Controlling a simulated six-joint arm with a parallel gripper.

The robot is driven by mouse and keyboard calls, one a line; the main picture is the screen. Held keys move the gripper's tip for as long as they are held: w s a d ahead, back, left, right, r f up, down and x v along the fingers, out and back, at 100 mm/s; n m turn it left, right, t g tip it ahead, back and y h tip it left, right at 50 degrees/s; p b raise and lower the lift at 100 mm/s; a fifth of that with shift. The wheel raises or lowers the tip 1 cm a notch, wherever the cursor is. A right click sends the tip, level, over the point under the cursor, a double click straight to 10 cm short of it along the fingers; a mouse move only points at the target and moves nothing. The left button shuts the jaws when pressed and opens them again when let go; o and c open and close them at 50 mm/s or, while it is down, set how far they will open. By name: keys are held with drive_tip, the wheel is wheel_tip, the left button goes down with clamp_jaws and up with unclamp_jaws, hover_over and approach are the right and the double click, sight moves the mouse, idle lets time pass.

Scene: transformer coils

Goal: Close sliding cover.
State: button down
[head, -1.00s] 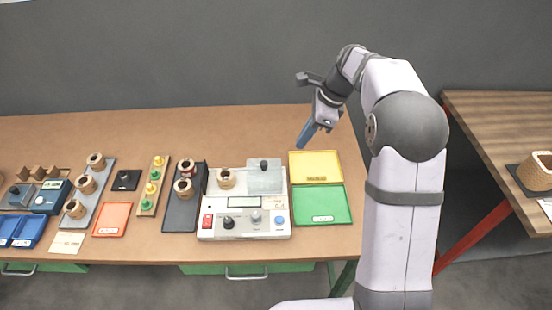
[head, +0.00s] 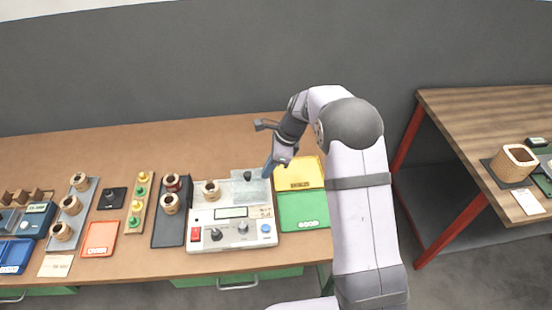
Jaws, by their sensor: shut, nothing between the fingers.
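The sliding cover (head: 252,190) is a grey, see-through plate with a dark knob (head: 247,175). It lies over the right part of the white tester (head: 200,244). A tan coil (head: 210,189) sits uncovered on the tester's left part, left of the cover. My gripper (head: 267,173) is shut and empty, with its blue fingers pointing down at the cover's right edge, right of the knob. I cannot tell whether the fingertips touch the cover.
A yellow tray (head: 300,172) and a green tray (head: 303,211) lie right of the tester, close to my arm. A dark holder (head: 167,235) with coils stands left of it. The brown tabletop (head: 130,147) behind is clear.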

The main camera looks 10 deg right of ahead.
drive_tip(key=shift+w+a+p, duration=0.25)
drive_tip(key=shift+a+p, duration=0.15)
drive_tip(key=shift+a, duration=0.9)
drive_tip(key=a+p, duration=0.2)
drive_tip(key=a, duration=1.1)
drive_tip(key=shift+a+r+p, duration=0.1)
drive_tip(key=shift+a+p, duration=0.3)
drive_tip(key=shift+s, duration=0.1)
drive_tip(key=shift+d, duration=0.1)
drive_tip(key=d, duration=0.4)
drive_tip(key=shift+s+d+r+p, duration=0.15)
drive_tip(key=shift+s+d+p, duration=0.1)
drive_tip(key=shift+d+p, duration=0.1)
drive_tip(key=b+v, duration=0.3)
drive_tip(key=v, duration=0.6)
drive_tip(key=shift+r, duration=0.4)
